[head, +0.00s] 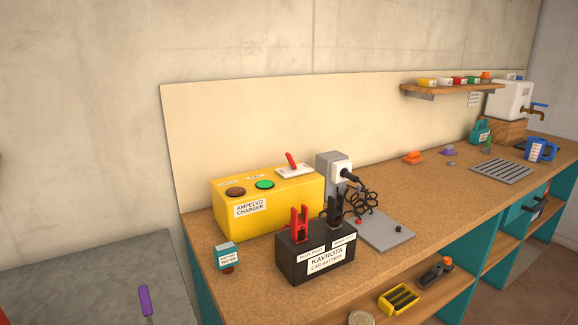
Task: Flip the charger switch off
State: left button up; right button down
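The yellow charger (290,208), labelled "Ampelvo Charger", sits on the wooden workbench near its left end. On its top are a brown round button or lamp (235,191), a green one (265,185), and a white switch plate (294,171) with a red lever (291,160). The lever tilts up and to the left. A black car battery (310,262), labelled "Kavrota", stands in front of the charger with a red clamp (299,224) and a black clamp (335,210) on top. Neither of my grippers is in view.
A grey post with a socket and black plug (346,174) stands right of the charger, its cable coiled beside a grey plate (388,232). A small tester (226,254) stands at the bench's left front. A purple-handled tool (145,301) is at lower left. A shelf (450,89) hangs at right.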

aim_at(288, 157)
jog(key=l+u, duration=0.1)
jog(key=u, duration=0.3)
jog(key=l+u, duration=0.15)
jog(key=u, duration=0.25)
jog(key=l+u, duration=0.15)
jog(key=u, duration=0.2)
jog(key=l+u, duration=0.2)
jog(key=l, duration=0.25)
jog(key=k+l+u, duration=0.15)
jog(key=l, duration=0.25)
jog(key=l+u, duration=0.2)
jog(key=l, duration=0.2)
jog(key=k+l+u, duration=0.15)
jog(key=l, duration=0.25)
jog(key=k+l+u, duration=0.2)
jog(key=l, duration=0.2)
jog(key=i+l, duration=0.05)
jog(key=i, duration=0.05)
